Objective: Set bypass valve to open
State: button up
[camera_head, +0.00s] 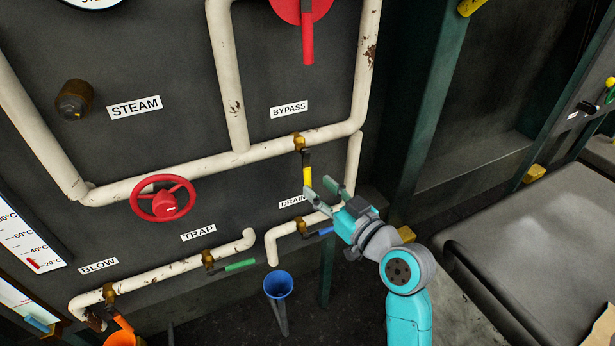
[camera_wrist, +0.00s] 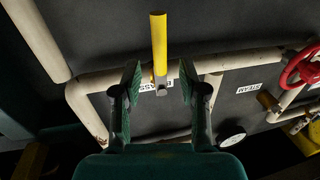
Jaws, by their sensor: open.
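The bypass valve (camera_head: 300,143) is a brass body on the white horizontal pipe below the BYPASS label (camera_head: 289,109). Its lever (camera_head: 307,176), black near the valve and yellow at the end, hangs straight down, across the pipe. My gripper (camera_head: 320,188) is open beside the yellow lower end of the lever. In the wrist view the yellow lever (camera_wrist: 159,45) stands upright in the picture, with its lower part between the two spread fingers. A gap shows on both sides, and neither finger seems to touch it.
The drain valve's blue lever (camera_head: 320,232) is just below my gripper. A red handwheel (camera_head: 163,198) is to the left, and the trap valve's green lever (camera_head: 240,265) is lower left. A blue funnel (camera_head: 278,284) stands below. A dark green post (camera_head: 430,100) rises to the right.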

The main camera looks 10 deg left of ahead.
aim_at(310, 180)
jog(key=shift+x, duration=2.6)
grip_shut()
